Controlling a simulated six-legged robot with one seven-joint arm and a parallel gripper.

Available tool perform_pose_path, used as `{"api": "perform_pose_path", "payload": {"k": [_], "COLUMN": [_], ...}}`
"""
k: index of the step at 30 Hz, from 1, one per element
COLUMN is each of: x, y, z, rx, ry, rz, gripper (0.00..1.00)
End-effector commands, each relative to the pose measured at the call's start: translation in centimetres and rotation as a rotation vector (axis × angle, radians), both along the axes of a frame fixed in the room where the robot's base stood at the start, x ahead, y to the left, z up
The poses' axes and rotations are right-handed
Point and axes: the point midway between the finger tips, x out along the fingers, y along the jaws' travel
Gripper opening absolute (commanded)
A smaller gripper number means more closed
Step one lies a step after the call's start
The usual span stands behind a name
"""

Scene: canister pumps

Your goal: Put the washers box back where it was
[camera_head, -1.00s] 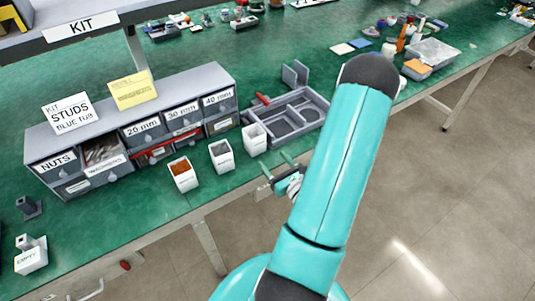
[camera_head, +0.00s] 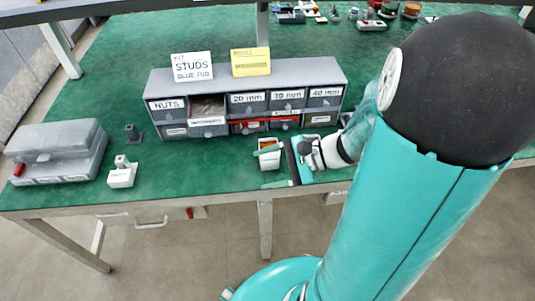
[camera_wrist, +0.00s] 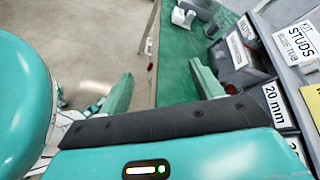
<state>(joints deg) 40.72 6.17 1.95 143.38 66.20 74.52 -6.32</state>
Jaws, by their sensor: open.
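The drawer cabinet (camera_head: 250,76) stands on the green table. A drawer whose small label seems to read "washers" (camera_head: 207,121) is in its left half, beside the "NUTS" drawer (camera_head: 167,104); grey contents show above its label. My gripper (camera_head: 266,167) is open in front of the cabinet, near the table's front edge, its fingers pointing left. A small white bin with orange contents (camera_head: 268,160) is partly covered by it. In the wrist view my gripper (camera_wrist: 162,88) has nothing between its fingers. I cannot tell whether any loose box is the washers box.
A small dark stand (camera_head: 132,134) is behind the bin. Green table between these and my gripper is clear. Signs stand on the cabinet.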

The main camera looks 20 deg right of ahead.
Motion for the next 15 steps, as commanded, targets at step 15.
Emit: {"api": "perform_pose_path", "payload": {"k": [15], "x": [-6.0], "y": [4.0], "z": [7.1], "rx": [-1.063], "ry": [-0.377], "rz": [0.787], "gripper": [0.65]}}
